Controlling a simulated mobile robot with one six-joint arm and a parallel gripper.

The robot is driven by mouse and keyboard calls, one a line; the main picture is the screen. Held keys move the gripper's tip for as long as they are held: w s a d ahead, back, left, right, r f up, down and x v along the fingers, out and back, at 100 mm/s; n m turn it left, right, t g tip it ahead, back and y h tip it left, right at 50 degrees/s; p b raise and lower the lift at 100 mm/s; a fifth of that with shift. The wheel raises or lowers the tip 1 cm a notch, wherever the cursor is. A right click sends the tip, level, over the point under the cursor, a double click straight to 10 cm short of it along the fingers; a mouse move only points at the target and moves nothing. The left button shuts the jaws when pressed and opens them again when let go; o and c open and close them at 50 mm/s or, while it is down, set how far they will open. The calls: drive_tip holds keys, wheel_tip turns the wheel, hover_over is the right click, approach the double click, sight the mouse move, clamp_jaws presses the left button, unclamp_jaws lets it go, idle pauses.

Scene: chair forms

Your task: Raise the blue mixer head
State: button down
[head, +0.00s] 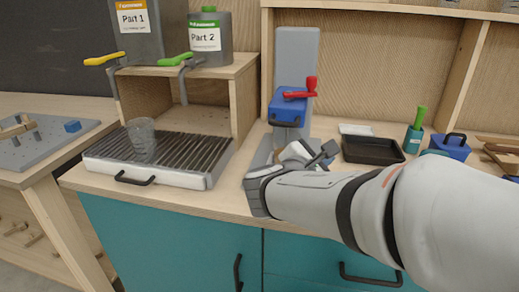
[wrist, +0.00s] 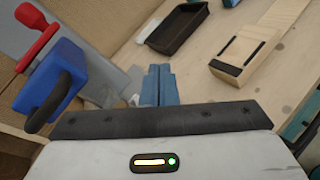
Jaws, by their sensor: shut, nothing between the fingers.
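The blue mixer head (head: 288,107) is on a grey upright column (head: 297,60) on the counter, with a red crank (head: 301,90) on it. In the wrist view the blue head (wrist: 62,78) is at the left, with its black handle (wrist: 47,104) and red crank (wrist: 38,38). My gripper (head: 329,150) is low in front of the mixer, to the right of and below the head, apart from its handle. In the wrist view my fingers (wrist: 158,85) are together and hold nothing. My arm hides part of the mixer's base.
A black tray (head: 372,150) and a blue box (head: 451,147) are to the right. A ribbed drain tray (head: 155,182) with a clear cup (head: 142,138) is to the left. Part 1 (head: 145,30) and Part 2 (head: 209,38) containers stand on a wooden shelf (head: 240,65).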

drive_tip(key=w+a+n+t+b, duration=0.1)
drive_tip(key=a+n, duration=0.1)
drive_tip(key=w+a+f+n+t+y+b, duration=0.1)
drive_tip(key=a+n+t+b, duration=0.1)
drive_tip(key=w+a+f+n+t+b, duration=0.1)
drive_tip(key=w+a+n+t, duration=0.1)
drive_tip(key=shift+w+a+f, duration=0.1)
drive_tip(key=shift+a+f, duration=0.05)
drive_tip(key=shift+f, duration=0.1)
drive_tip(key=w+a+n+t+y+b, duration=0.1)
drive_tip(key=a+n+t+y+b, duration=0.2)
drive_tip(key=a+n, duration=0.2)
drive_tip(key=shift+w+a+r+n+t+y, duration=0.3)
drive_tip(key=shift+w+a+t, duration=0.1)
drive_tip(key=shift+a, duration=0.55)
drive_tip(key=b+x, duration=0.1)
drive_tip(key=x, duration=0.9)
wheel_tip(320, 180, up, 14)
drive_tip(key=p, duration=0.7)
drive_tip(key=shift+d+f, duration=0.1)
